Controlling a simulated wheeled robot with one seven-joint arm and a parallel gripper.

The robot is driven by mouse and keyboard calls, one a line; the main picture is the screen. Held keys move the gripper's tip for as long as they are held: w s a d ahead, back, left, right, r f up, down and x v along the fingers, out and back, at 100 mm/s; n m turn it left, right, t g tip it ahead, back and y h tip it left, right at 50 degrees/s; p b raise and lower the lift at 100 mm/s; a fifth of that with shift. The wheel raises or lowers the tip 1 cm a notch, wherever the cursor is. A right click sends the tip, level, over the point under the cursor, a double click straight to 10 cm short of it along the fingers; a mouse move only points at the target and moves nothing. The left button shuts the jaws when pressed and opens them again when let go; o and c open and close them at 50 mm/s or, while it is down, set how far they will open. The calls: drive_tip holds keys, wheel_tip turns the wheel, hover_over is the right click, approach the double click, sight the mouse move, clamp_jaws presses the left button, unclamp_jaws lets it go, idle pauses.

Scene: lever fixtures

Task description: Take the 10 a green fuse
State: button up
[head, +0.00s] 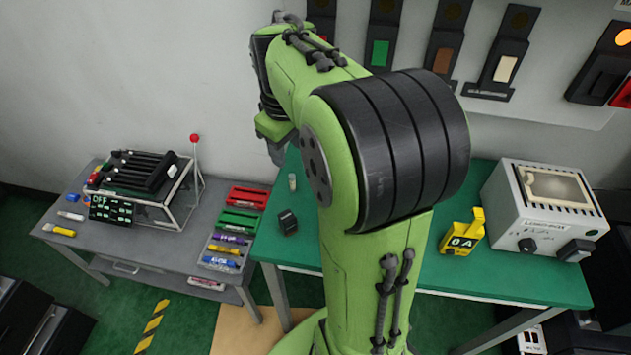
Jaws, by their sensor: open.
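I cannot make out a fuse marked 10 A. A green block (379,53) sits in a dark holder on the wall panel, but no rating is readable on it. A green tray (240,222) lies on the grey side table, and its contents are too small to identify. My gripper (277,153) shows only in part at the end of my arm, above the back left of the green table, and its fingertips are mostly hidden. It is open, and I see nothing held in it. My arm hides the middle of the green table.
The green table (520,270) bears a pale cylinder (292,182), a black block (288,222), a yellow device (463,238) reading "0A" and a grey box (545,210). The grey side table (150,255) bears a black rack (145,175), a red tray (247,197) and several coloured cylinders.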

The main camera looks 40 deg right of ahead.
drive_tip(key=w+d+f+n+g+y+p, duration=0.1)
drive_tip(key=w+d+f, duration=0.1)
drive_tip(key=d+f, duration=0.3)
drive_tip(key=w+d+f+g, duration=0.1)
drive_tip(key=w+d+f, duration=0.1)
drive_tip(key=d, duration=0.6)
drive_tip(key=f, duration=0.3)
drive_tip(key=f+b, duration=0.1)
drive_tip(key=f, duration=0.6)
drive_tip(key=shift+a+f+b, duration=0.2)
drive_tip(key=shift+a+b, duration=0.05)
drive_tip(key=shift+b, duration=0.05)
wheel_tip(320, 180, down, 6)
drive_tip(key=shift+r+b, duration=0.15)
drive_tip(key=shift+b, duration=0.25)
drive_tip(key=shift+r, duration=0.1)
clamp_jaws()
